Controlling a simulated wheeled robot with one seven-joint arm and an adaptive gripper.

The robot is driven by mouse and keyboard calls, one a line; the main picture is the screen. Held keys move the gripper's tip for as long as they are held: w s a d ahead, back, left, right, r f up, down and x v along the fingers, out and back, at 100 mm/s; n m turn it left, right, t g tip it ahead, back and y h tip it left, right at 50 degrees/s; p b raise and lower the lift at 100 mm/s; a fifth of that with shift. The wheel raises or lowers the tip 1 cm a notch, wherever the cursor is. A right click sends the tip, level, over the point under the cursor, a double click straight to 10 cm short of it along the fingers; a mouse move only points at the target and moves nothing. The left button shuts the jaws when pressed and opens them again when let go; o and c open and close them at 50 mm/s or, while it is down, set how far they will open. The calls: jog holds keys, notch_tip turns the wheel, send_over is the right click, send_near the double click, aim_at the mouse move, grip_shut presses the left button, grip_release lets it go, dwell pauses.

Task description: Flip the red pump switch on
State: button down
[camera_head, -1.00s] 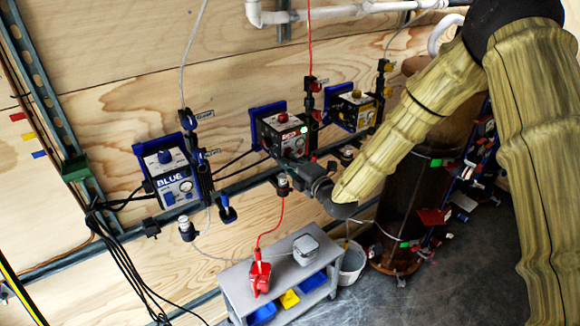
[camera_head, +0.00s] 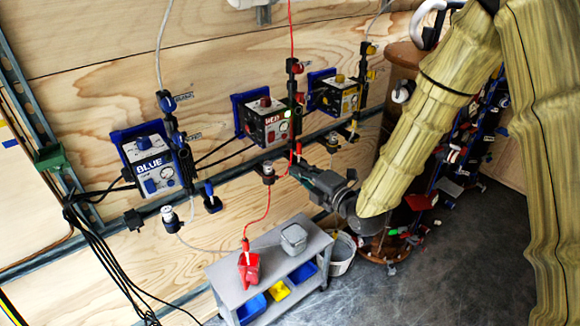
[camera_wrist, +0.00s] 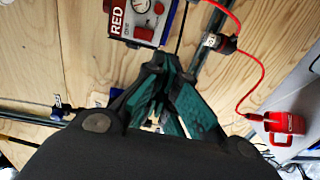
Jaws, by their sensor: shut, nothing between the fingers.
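The red pump box (camera_head: 266,128) hangs on the wooden wall between a blue-labelled and a yellow pump, with a red knob on top.
The blue pump (camera_head: 153,170) is at left and the yellow pump (camera_head: 340,98) at right. A rail and red hose (camera_head: 267,205) run near my gripper. A grey cart (camera_head: 225,274) with a red container (camera_head: 249,270) stands below. A bucket (camera_head: 342,256) stands beside it.

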jog(key=shift+s+d+f, duration=0.15)
jog(key=shift+s+d, duration=0.2)
jog(key=shift+s, duration=0.25)
jog(key=s+d+f+m+g+h, duration=0.25)
jog(key=s+f+m, duration=0.25)
jog(key=f, duration=0.4)
jog(key=s+d+f+m+g+h, duration=0.2)
jog(key=s+d+f+m, duration=0.15)
jog(key=s+f, duration=0.45)
jog(key=s+d+f+m+g+h, duration=0.25)
jog(key=f+m, duration=0.35)
jog(key=f, duration=0.5)
jog(key=s+d+f+m+g+h, duration=0.1)
jog(key=s+d+f+m+g, duration=0.1)
jog(key=s, duration=0.6)
jog(key=s+d+f+m+g+h, duration=0.1)
jog(key=s+d+f+m+g, duration=0.1)
jog(key=s+f+m, duration=0.3)
jog(key=s+d+f+m+g+h, duration=0.1)
jog(key=s+d+f+m+g, duration=0.2)
jog(key=s, duration=0.9)
jog(key=shift+s+d+f+m, duration=0.35)
jog(key=shift+d+f+m, duration=0.2)
jog(key=shift+d+f, duration=0.25)
